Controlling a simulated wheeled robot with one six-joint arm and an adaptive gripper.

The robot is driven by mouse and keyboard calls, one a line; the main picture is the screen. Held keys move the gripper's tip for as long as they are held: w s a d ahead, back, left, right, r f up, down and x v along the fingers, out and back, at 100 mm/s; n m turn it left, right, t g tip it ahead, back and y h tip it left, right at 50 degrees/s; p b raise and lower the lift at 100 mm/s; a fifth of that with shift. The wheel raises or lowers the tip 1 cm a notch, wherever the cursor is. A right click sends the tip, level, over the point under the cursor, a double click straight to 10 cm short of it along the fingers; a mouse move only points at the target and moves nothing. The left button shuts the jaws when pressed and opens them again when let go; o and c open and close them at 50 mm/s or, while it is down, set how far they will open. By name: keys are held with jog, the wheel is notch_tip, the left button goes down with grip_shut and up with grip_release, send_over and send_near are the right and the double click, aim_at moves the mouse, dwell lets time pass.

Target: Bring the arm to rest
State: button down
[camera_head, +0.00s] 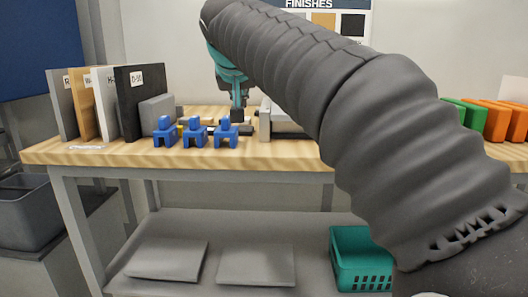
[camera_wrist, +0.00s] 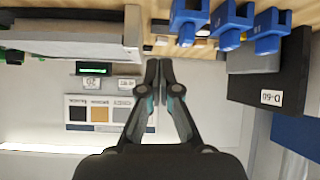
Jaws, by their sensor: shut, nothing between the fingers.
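My gripper (camera_head: 238,112) hangs at the end of my grey-sleeved arm, over or near the back of the wooden workbench (camera_head: 250,152). In the wrist view my gripper (camera_wrist: 159,66) has its two dark fingers together, with nothing between them. In that view it points at the bench, which appears upside down along the top edge. The arm crosses the head view from lower right to upper middle and hides part of the bench.
Several blue clamps (camera_head: 195,132) stand along the bench front. Upright sample boards (camera_head: 140,100) stand at the left, with orange and green holders (camera_head: 497,120) at the right. A teal basket (camera_head: 361,262) and grey panels (camera_head: 257,265) lie on the lower shelf.

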jog(key=s+d+f+n+g, duration=0.1)
jog(key=s+d+f+g, duration=0.15)
jog(key=s+f, duration=0.4)
jog(key=s+d+f+g, duration=0.1)
jog(key=s+d+f, duration=0.3)
jog(key=f, duration=0.5)
jog(key=s+d+f+n+g, duration=0.1)
jog(key=s+d+f, duration=0.35)
jog(key=f, duration=0.35)
jog(key=s+d+f+m, duration=0.1)
jog(key=s+d+f, duration=0.3)
jog(key=s, duration=0.3)
jog(key=s+d+f+m, duration=0.2)
jog(key=s+d+f, duration=0.3)
jog(key=s, duration=0.3)
jog(key=shift+s+d+f+m, duration=0.2)
jog(key=shift+s+d+m, duration=0.1)
jog(key=shift+d, duration=0.35)
jog(key=shift+w+a, duration=0.1)
jog(key=shift+a, duration=0.05)
